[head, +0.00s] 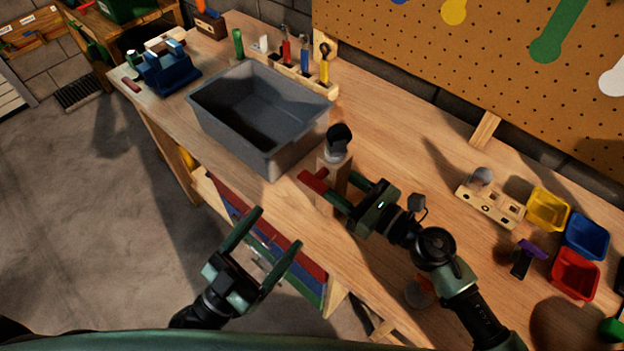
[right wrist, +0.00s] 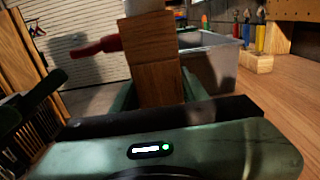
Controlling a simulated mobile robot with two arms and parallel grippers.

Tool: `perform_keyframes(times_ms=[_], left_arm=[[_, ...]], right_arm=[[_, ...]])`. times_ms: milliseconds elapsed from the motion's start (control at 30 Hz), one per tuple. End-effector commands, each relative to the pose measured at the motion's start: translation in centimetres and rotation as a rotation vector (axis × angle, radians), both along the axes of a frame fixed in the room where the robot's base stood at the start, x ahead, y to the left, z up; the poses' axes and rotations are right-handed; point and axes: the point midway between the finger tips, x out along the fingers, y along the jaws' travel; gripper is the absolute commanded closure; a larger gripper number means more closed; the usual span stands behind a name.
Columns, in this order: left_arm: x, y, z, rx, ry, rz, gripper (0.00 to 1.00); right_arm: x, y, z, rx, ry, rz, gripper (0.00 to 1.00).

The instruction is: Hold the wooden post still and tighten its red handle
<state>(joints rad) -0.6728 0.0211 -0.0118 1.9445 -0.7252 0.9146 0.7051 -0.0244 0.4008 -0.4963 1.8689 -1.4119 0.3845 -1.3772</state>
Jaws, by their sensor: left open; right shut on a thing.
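The wooden post (head: 333,172) stands upright near the bench's front edge, with a dark round piece on top. Its red handle (head: 313,181) sticks out to the left, toward the front edge. My right gripper (head: 344,188) is shut on the post from the right. In the right wrist view the post (right wrist: 152,68) stands between its fingers, and the red handle (right wrist: 97,47) points left. My left gripper (head: 277,228) is open and empty, apart from the handle, in front of the bench edge. The post's lower part is partly hidden by my right gripper.
A grey bin (head: 270,165) stands just behind and left of the post. A tool rack (head: 300,72) is at the back. Yellow (head: 548,209), blue (head: 587,235) and red (head: 575,273) trays and a drilled wooden block (head: 490,207) lie to the right.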

Motion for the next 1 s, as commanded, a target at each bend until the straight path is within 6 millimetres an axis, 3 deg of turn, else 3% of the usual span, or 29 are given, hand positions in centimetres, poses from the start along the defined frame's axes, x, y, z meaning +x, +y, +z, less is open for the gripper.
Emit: perform_keyframes(times_ms=[233,700,1000], left_arm=[[1.2,-0.9,0.7,-0.050,0.031,-0.021,0.24],[7.7,-5.6,4.0,-0.048,0.030,-0.020,0.24],[9.0,-6.6,4.6,-0.047,0.033,-0.019,0.24]], right_arm=[[0.0,0.0,0.0,-0.001,0.001,0.000,1.00],[0.0,0.0,0.0,-0.001,0.001,0.000,1.00],[0.0,0.0,-0.1,-0.001,0.001,-0.001,1.00]])
